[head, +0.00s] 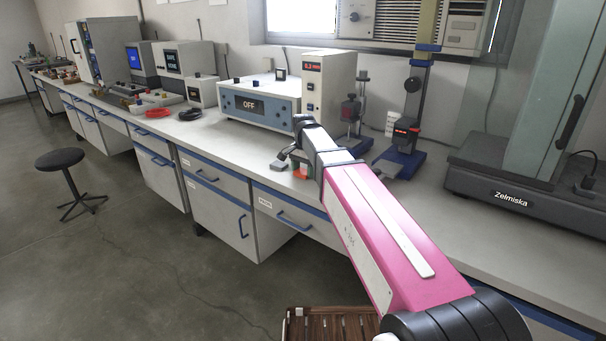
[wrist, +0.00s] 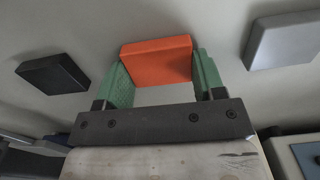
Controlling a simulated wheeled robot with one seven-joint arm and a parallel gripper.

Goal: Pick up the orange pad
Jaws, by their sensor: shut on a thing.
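The orange pad (wrist: 156,60) is a flat square block between the two green fingers of my gripper (wrist: 160,78) in the wrist view. Both fingers touch its sides, and the gripper is shut on it. In the head view my gripper (head: 297,163) is over the front part of the bench, and a small orange patch of the pad (head: 301,166) shows there, mostly hidden by the arm. I cannot tell whether the pad touches the bench top.
A black pad (wrist: 53,74) lies left of the gripper and a light grey pad (wrist: 284,40) lies right. On the bench (head: 225,140), a blue-fronted box reading OFF (head: 250,105) stands behind the gripper. A blue-based stand (head: 400,160) is to the right.

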